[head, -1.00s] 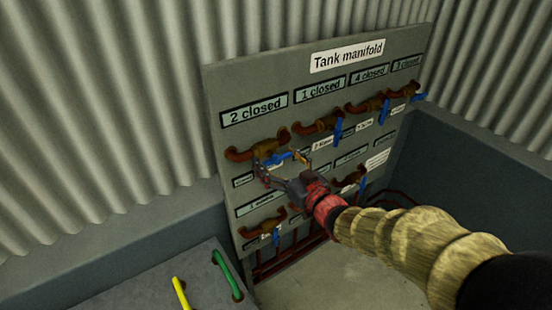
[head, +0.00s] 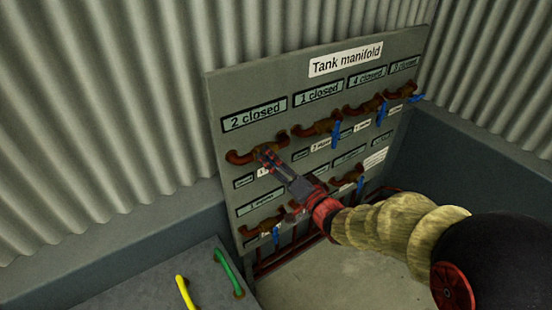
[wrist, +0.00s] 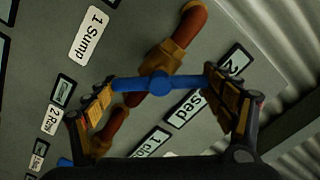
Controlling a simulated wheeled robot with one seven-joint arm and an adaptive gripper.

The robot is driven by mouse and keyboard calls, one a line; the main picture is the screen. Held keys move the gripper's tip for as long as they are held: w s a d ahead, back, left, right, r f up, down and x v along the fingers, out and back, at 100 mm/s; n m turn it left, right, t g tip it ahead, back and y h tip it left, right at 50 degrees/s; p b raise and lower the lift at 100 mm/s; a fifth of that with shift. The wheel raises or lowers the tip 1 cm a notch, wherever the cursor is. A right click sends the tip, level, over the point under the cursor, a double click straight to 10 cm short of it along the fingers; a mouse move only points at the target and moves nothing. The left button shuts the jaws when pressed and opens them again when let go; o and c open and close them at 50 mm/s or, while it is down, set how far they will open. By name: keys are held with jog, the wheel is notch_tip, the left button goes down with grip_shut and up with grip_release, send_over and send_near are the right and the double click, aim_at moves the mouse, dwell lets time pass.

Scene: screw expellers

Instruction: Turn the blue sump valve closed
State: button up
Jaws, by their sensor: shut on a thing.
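The blue sump valve handle (wrist: 132,84) is a short bar across a brown valve body (wrist: 177,58) on a pipe, beside a white "1 Sump" label (wrist: 91,36) in the wrist view. My gripper (wrist: 160,84) is shut on the bar, one finger at each end. In the head view my gripper (head: 267,156) is at the upper-left valve (head: 243,156), below the "2 closed" display (head: 254,114). The handle is hidden there behind my fingers.
The grey panel, titled "Tank manifold" (head: 345,59), carries several other valves with blue handles, such as one just to the right (head: 336,133) and one below (head: 276,235). A bench with a green handle (head: 229,273) and a yellow handle (head: 186,292) stands at lower left.

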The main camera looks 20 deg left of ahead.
jog(key=m+p, duration=0.2)
jog(key=m, duration=0.3)
jog(key=shift+f+m+p, duration=0.1)
jog(key=shift+m+p, duration=0.5)
jog(key=shift+m, duration=1)
jog(key=o, duration=1.1)
jog(key=shift+o, duration=0.2)
jog(key=v, duration=1.2)
